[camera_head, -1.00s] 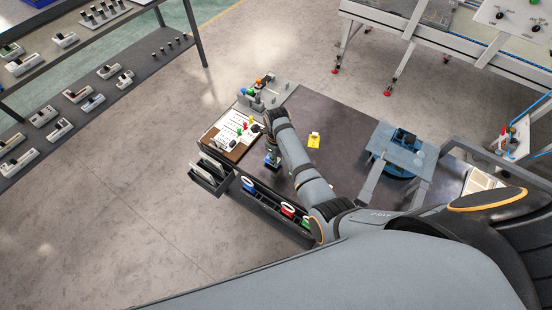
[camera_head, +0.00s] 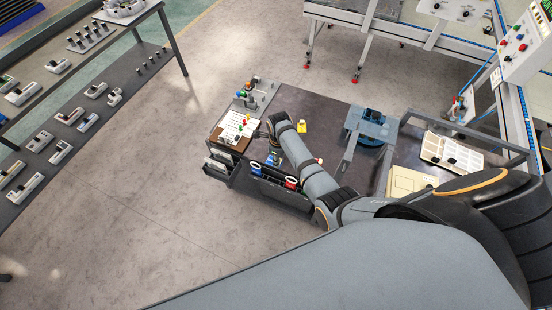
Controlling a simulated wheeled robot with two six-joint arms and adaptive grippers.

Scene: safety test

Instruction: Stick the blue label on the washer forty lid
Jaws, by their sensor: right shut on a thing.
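My right arm reaches in from the lower right over the dark workbench (camera_head: 335,118). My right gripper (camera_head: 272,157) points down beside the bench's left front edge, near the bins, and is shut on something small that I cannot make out. A blue roll-like piece (camera_head: 255,168) and a red one (camera_head: 291,182) with white rings sit in the black front bins (camera_head: 270,180). I cannot tell which thing is the blue label. No washer lid can be made out for sure. My left gripper is not in view.
A blue-grey fixture (camera_head: 371,126) stands at the bench's right, and a yellow item (camera_head: 302,127) lies behind my arm. A white sheet with coloured pieces (camera_head: 236,126) is at the left. A light tray (camera_head: 450,150) is far right.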

